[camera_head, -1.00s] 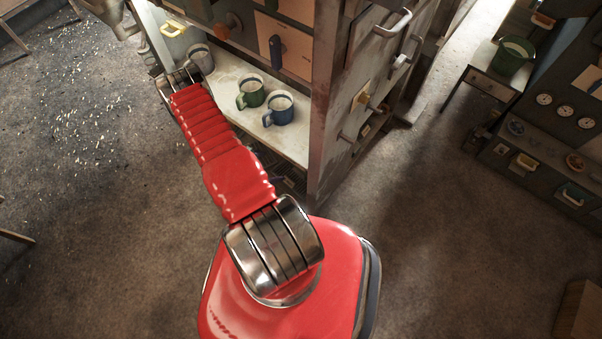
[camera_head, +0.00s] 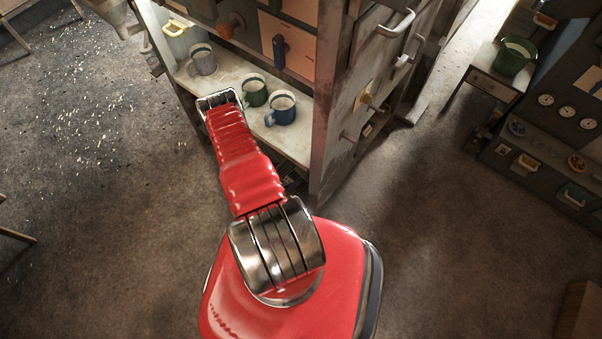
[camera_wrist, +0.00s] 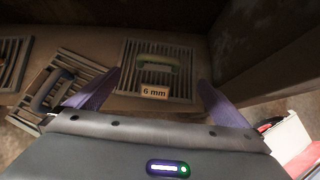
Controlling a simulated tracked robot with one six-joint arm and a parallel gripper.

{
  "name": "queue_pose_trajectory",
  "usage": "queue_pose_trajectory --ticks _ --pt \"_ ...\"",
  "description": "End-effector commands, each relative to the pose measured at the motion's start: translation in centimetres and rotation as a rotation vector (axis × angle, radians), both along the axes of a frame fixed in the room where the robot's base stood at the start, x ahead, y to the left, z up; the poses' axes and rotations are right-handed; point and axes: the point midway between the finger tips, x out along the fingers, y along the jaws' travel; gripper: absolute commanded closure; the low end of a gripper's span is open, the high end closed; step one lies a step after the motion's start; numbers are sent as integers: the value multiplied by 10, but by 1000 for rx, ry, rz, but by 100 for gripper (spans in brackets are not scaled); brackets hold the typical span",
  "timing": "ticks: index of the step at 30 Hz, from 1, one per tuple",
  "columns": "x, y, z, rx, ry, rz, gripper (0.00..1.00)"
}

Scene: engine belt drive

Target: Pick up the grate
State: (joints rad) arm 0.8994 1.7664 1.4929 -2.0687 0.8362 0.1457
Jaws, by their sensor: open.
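In the wrist view, a slatted grate (camera_wrist: 132,64) with a pale green handle lies on a shelf straight ahead, with a "6 mm" label (camera_wrist: 155,92) at its near edge. A second grate (camera_wrist: 91,69) with a dark handle lies tilted to the left, partly behind the left finger. Part of a third grate (camera_wrist: 13,62) shows at the far left edge. My gripper (camera_wrist: 159,80) is open and empty, its purple fingers spread in front of the green-handled grate, apart from its handle. In the head view, the arm's end (camera_head: 218,98) is by the shelf edge; the grates are hidden there.
A cabinet side panel (camera_head: 335,130) stands right of the arm. In the wrist view, a dark wall (camera_wrist: 265,60) bounds the right.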

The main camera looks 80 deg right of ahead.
Motion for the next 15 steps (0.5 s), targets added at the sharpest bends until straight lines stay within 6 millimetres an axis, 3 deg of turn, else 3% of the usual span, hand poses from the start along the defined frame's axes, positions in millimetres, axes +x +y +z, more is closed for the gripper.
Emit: queue_pose_trajectory --ticks 15 --pt "-21 -39 -44 -1 -1 -1 0"
